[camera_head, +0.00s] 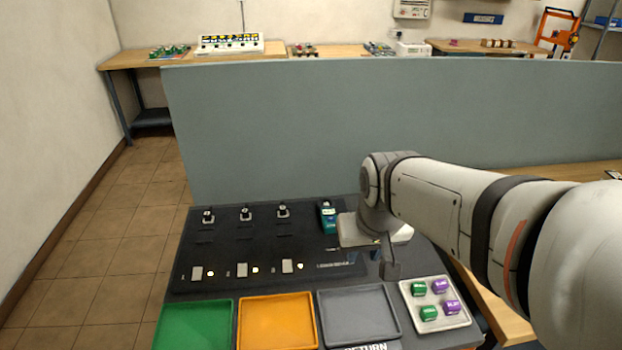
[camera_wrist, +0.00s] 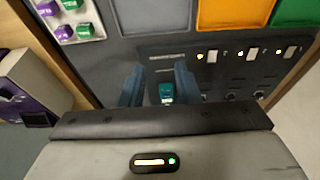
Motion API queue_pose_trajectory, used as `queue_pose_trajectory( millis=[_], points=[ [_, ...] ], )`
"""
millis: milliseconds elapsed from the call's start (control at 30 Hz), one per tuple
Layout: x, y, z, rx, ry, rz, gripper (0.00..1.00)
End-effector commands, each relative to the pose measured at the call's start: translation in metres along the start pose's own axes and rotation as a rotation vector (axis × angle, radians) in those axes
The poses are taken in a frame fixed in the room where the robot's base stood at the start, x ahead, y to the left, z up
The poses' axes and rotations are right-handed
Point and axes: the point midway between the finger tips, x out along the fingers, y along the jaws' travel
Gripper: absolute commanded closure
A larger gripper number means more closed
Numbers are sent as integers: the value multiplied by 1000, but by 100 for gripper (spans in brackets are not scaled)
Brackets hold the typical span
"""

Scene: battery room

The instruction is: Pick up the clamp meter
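The clamp meter, a small teal-green device (camera_head: 328,217) with a pale screen, stands at the right end of the black panel in the head view. In the head view my gripper (camera_head: 390,264) points down, to the right of the meter and nearer the camera. I cannot tell its exact height above the panel.
The black panel (camera_head: 222,257) carries several switches and lit lamps. Green (camera_head: 193,326), orange (camera_head: 276,322) and grey (camera_head: 359,314) trays line the front. A pale tray (camera_head: 436,302) holds green and purple blocks at right. A grey partition (camera_head: 380,105) stands behind.

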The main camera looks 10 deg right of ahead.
Motion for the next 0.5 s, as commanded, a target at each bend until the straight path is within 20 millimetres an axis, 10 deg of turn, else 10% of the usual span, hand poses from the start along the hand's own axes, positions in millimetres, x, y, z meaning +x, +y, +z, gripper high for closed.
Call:
queue_pose_trajectory(
  millis=[500],
  points=[
    [100,-2,-170,-1,64,-1,33]
  ],
)
